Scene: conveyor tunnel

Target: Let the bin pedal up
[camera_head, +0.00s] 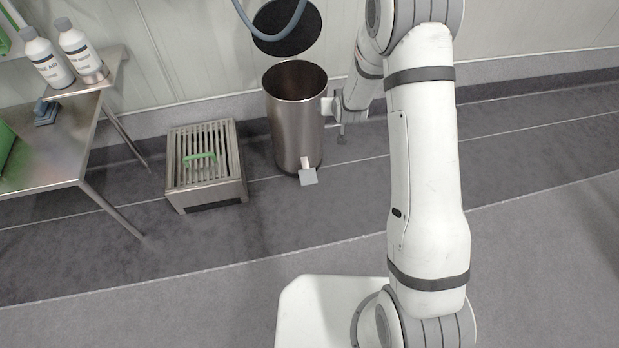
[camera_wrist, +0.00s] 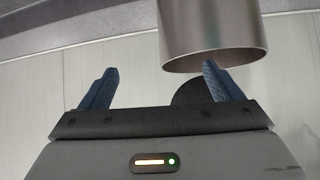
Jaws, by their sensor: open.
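The bin (camera_head: 296,125) is a brushed-metal cylinder standing upright on the floor by the wall. Its dark round lid (camera_head: 287,28) is raised and the mouth is open. The pale pedal (camera_head: 308,176) sticks out low at the bin's front; its height off the floor is hard to judge. My gripper (camera_head: 335,112) is beside the bin's upper right side, partly hidden by my arm. In the wrist view my gripper (camera_wrist: 159,68) has its blue fingers spread with nothing between them. The bin (camera_wrist: 210,28) shows there at the upper right, near the right finger; contact cannot be told.
A slatted metal step (camera_head: 205,165) with a green item (camera_head: 200,157) on it stands left of the bin. A steel table (camera_head: 62,150) with white bottles (camera_head: 80,50) nearby is at far left. A blue-grey hose (camera_head: 270,30) hangs before the lid. Floor in front is clear.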

